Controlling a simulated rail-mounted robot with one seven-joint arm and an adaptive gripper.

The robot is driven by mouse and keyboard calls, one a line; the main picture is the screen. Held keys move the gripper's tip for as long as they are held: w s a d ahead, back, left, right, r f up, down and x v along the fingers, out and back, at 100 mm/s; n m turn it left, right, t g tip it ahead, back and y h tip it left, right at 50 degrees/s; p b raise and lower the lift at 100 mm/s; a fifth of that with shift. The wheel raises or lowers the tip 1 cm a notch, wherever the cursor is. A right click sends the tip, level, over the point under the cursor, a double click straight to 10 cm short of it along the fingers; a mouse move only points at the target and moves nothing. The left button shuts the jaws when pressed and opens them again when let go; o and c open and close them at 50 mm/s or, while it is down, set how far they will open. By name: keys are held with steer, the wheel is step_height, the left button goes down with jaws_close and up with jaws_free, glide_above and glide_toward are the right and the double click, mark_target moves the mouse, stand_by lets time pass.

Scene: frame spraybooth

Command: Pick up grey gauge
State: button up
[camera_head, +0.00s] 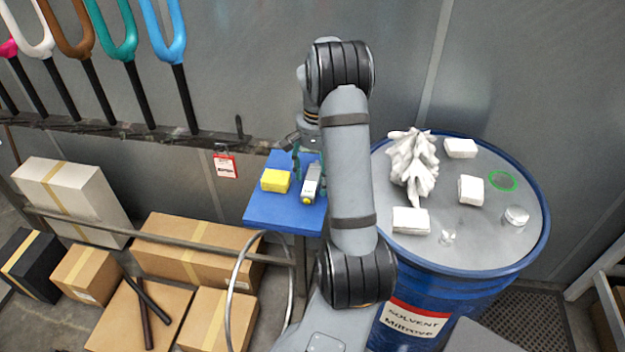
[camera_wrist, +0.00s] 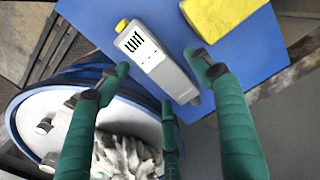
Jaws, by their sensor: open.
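The grey gauge (camera_head: 311,184) lies on the blue table, close to its right side in the head view. In the wrist view the gauge (camera_wrist: 160,64) is a slim grey body with a dark marked panel and a yellow end at upper left. My gripper (camera_wrist: 162,76) has green fingers spread apart, one on either side of the gauge in the picture, with a third below it. Nothing is held. In the head view my gripper (camera_head: 308,158) is above the table's back part, partly hidden by my arm. Contact with the gauge cannot be told.
A yellow block (camera_head: 275,181) lies just left of the gauge on the blue table (camera_head: 280,212). A blue drum (camera_head: 445,270) at right carries a crumpled white cloth (camera_head: 412,165) and several white blocks. Cardboard boxes (camera_head: 195,245) and a metal rail are at lower left.

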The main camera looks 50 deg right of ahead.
steer(key=shift+w+a+f, duration=0.1)
steer(key=shift+f, duration=0.1)
steer(key=shift+c, duration=1.1)
steer(key=c, duration=1.1)
steer(key=shift+c, duration=0.3)
